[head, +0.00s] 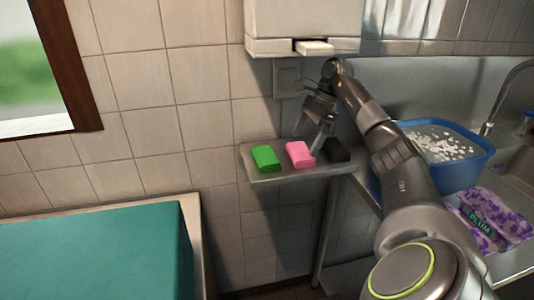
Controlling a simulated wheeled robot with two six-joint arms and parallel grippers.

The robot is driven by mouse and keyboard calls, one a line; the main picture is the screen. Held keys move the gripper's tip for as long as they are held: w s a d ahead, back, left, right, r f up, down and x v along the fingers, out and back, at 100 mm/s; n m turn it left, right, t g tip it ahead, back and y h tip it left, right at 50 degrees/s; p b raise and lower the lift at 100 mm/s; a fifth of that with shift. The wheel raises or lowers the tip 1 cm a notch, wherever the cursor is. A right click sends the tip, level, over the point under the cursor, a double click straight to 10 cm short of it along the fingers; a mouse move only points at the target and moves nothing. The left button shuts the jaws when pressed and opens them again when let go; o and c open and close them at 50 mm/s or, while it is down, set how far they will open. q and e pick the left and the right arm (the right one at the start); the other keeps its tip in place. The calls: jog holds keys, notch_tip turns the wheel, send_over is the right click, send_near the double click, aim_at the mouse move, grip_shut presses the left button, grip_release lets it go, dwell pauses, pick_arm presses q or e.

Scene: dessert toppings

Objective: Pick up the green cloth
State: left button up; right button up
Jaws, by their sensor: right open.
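The green cloth (266,159) looks like a small folded block and lies at the left end of a narrow shelf (290,172) on the tiled wall. A pink block of similar shape (300,154) lies just right of it, and a black one (337,151) lies further right. My right gripper (318,140) points down above the shelf, near the gap between the pink and black blocks. It is open with nothing seen between its fingers, and it is right of the green cloth, apart from it. My left gripper is out of view.
A white dispenser (303,22) hangs on the wall above the shelf. A teal-topped surface (95,255) is at lower left.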

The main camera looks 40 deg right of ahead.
aim_at(263, 155)
jog(key=a, duration=0.2)
jog(key=w+a, duration=0.1)
jog(key=a, duration=0.1)
jog(key=w+a+p, duration=0.1)
jog(key=shift+w+a+r, duration=0.2)
jog(key=shift+a+r, duration=0.1)
jog(key=shift+a, duration=0.1)
jog(key=shift+w+a+f+p, duration=0.1)
jog(key=shift+w+a+p, duration=0.3)
jog(key=shift+a, duration=0.35)
jog(key=a, duration=0.1)
jog(key=w+a, duration=0.1)
jog(key=a, duration=0.1)
jog(key=shift+w+p, duration=0.2)
jog(key=shift+p, duration=0.15)
jog(key=shift+x, duration=1.15)
jog(key=shift+w+a+f, duration=0.15)
jog(key=shift+a+f, duration=0.1)
jog(key=shift+f, duration=0.15)
jog(key=c, duration=0.7)
